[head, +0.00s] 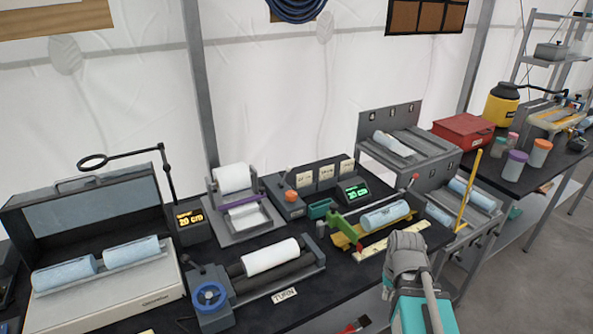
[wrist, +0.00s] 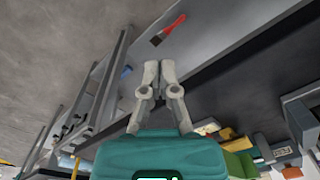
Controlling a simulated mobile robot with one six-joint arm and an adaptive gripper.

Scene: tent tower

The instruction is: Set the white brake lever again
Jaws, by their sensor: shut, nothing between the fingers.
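I cannot make out a white brake lever for certain in either view. A winding unit with a blue handwheel (head: 209,296) stands at the bench front, with a white roll (head: 270,256) on its rollers and a dark lever (head: 194,263) beside the wheel. A green clamp frame (head: 352,228) holds a pale blue roll (head: 385,215). My gripper (wrist: 158,68) is shut and empty, pointing down in front of the bench. My arm hides part of the bench's right front in the head view.
A TURN label (head: 284,295) lies by the winding unit. An open case (head: 105,300) with blue rolls is at left. A yellow upright post (head: 468,190) stands at right. A red-handled brush (wrist: 168,30) lies on a lower surface. Grey floor is open at right.

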